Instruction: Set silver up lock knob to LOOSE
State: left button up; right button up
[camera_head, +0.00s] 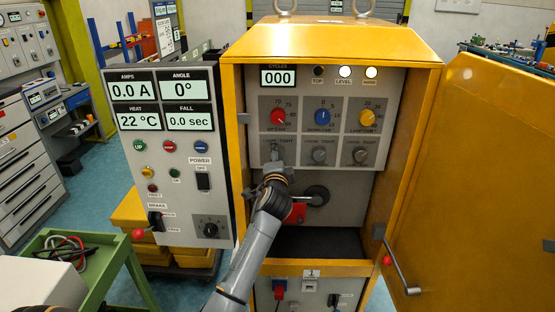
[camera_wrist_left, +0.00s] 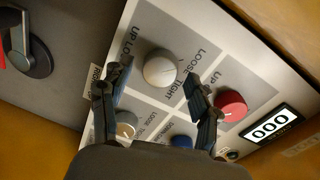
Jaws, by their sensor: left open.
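The silver up lock knob (camera_wrist_left: 160,68) is round, on a grey plate lettered "UP LO…", "LOOSE" and "TIGHT" in the left wrist view. Its setting cannot be read clearly. My left gripper (camera_wrist_left: 155,86) is open, its fingers to either side of the knob in that picture; I see no clear contact. In the head view, my left gripper (camera_head: 275,170) is in front of the lower left of the panel and hides much of this knob. My right gripper is not in view.
The red knob (camera_head: 278,117) sits above, with blue (camera_head: 322,117) and yellow (camera_head: 367,118) knobs beside it. Two more silver knobs (camera_head: 319,155) (camera_head: 360,155) are to the right. The yellow cabinet door (camera_head: 465,170) stands open at right.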

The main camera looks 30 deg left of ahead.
pick_arm(q)
jog(key=shift+s+d, duration=0.1)
jog(key=v, duration=1.1)
jog(key=shift+s+d, duration=0.25)
jog(key=shift+s, duration=0.05)
